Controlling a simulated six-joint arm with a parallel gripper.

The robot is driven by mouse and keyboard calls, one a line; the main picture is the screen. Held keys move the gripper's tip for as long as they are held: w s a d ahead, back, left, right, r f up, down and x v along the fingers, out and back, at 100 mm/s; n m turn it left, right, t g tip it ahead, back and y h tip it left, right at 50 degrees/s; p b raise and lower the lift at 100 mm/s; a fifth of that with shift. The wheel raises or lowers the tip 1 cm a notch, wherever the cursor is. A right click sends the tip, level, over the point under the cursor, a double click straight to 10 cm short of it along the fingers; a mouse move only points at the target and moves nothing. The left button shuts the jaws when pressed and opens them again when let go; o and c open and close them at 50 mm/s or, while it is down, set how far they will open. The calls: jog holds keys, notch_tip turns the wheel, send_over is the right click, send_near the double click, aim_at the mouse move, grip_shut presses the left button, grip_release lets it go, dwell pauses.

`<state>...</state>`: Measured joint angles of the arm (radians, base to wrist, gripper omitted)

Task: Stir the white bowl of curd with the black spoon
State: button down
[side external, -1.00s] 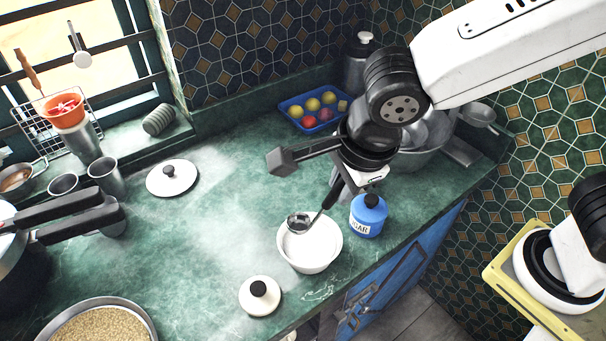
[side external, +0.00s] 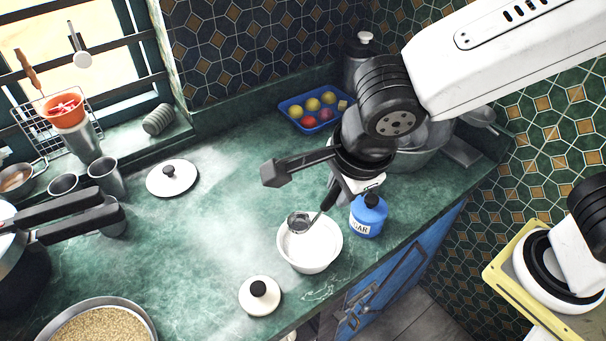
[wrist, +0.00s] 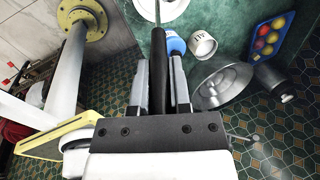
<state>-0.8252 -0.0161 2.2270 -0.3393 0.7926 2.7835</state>
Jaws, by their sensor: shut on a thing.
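The white bowl of curd (side external: 310,262) stands on the green counter near its front edge. The black spoon (side external: 326,203) slants down from my gripper (side external: 345,185), and its metal head (side external: 299,222) is over the white curd inside the bowl's rim. I cannot tell how deep the head sits. In the wrist view my gripper (wrist: 161,85) is shut on the black handle (wrist: 160,60), which runs up between the two fingers. The white bowl (wrist: 165,8) shows at the top of the wrist view, partly cut off.
A blue jar (side external: 368,216) stands close to the right of the bowl. A white lid (side external: 260,296) lies at its left. A blue tray (side external: 290,110) with several balls and a large metal bowl (side external: 430,150) are behind. The counter's middle is clear.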

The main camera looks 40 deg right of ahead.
jog(key=shift+g, duration=0.6)
jog(key=w+d+f, duration=0.1)
jog(key=f, duration=0.1)
jog(key=w+d+f, duration=0.1)
jog(key=w+d, duration=0.1)
jog(key=shift+d+f, duration=0.15)
jog(key=shift+f, duration=0.2)
jog(key=shift+w+f+h, duration=0.1)
jog(key=shift+h, duration=0.2)
notch_tip(320, 180, down, 8)
jog(key=w+a+g+h, duration=0.1)
jog(key=w+g, duration=0.1)
jog(key=w, duration=0.1)
jog(key=shift+a+g, duration=0.2)
jog(key=shift+g, duration=0.1)
jog(key=shift+d, duration=0.15)
dwell(0.5)
